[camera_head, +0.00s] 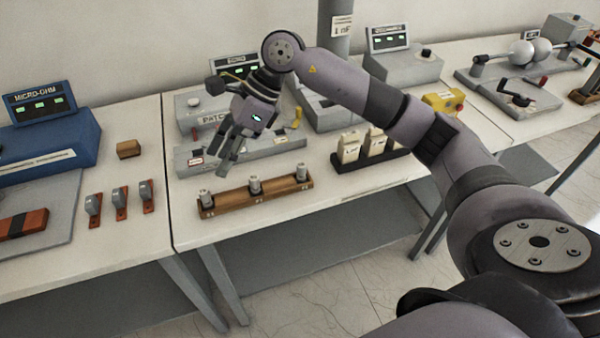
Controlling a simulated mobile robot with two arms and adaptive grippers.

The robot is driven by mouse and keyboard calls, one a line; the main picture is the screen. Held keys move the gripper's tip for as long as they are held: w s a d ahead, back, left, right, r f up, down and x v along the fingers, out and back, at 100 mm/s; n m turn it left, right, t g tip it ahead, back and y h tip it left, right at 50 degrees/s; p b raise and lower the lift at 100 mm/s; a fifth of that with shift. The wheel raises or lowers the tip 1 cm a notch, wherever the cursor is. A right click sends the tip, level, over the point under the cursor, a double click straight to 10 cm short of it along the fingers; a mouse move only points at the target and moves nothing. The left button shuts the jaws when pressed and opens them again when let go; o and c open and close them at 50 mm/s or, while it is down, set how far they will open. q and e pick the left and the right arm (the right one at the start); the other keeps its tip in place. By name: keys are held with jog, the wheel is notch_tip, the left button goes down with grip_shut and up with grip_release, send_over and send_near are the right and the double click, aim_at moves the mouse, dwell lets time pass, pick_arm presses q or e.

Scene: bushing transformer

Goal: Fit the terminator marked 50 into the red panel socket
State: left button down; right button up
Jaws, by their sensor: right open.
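Three small grey metal terminators stand upright on a brown wooden rack (279,194) near the table's front: a left one (205,198), a middle one (254,185) and a right one (302,172). Their markings are too small to read. A long grey panel marked PATCH (265,147) lies behind the rack, with a small red-marked label (196,162) at its left end. I cannot clearly make out the red socket. My right gripper (227,168) is open and empty, pointing down over the panel, behind the rack. It hides part of the panel. My left gripper is not in view.
White blocks (350,150) stand on a dark rack to the right. Several orange-based grey parts (120,198), a small brown block (129,149) and a blue MICRO-OHM meter (45,130) are on the left table. Grey instruments line the back. The table's front strip is clear.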

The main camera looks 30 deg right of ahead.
jog(key=d+r+h, duration=0.2)
jog(key=d+h, duration=0.3)
jog(key=d, duration=0.7)
jog(key=h+p, duration=0.3)
send_over(301, 164)
jog(key=d, duration=0.1)
jog(key=shift+m+g, duration=0.4)
jog(key=f, duration=0.9)
jog(key=shift+s+d, duration=0.1)
jog(key=shift+s, duration=0.1)
jog(key=shift+f+p, duration=0.3)
jog(key=shift+f, duration=0.25)
jog(key=shift+a+f+p, duration=0.2)
jog(key=shift+f+p, duration=0.05)
jog(key=shift+p, duration=0.05)
jog(key=f+p, duration=0.1)
jog(key=a+f+p, duration=0.1)
jog(key=f, duration=0.1)
jog(key=shift+w+f, duration=0.15)
jog(key=shift+f, duration=0.7)
jog(key=shift+d, duration=0.1)
jog(key=shift+c, duration=0.6)
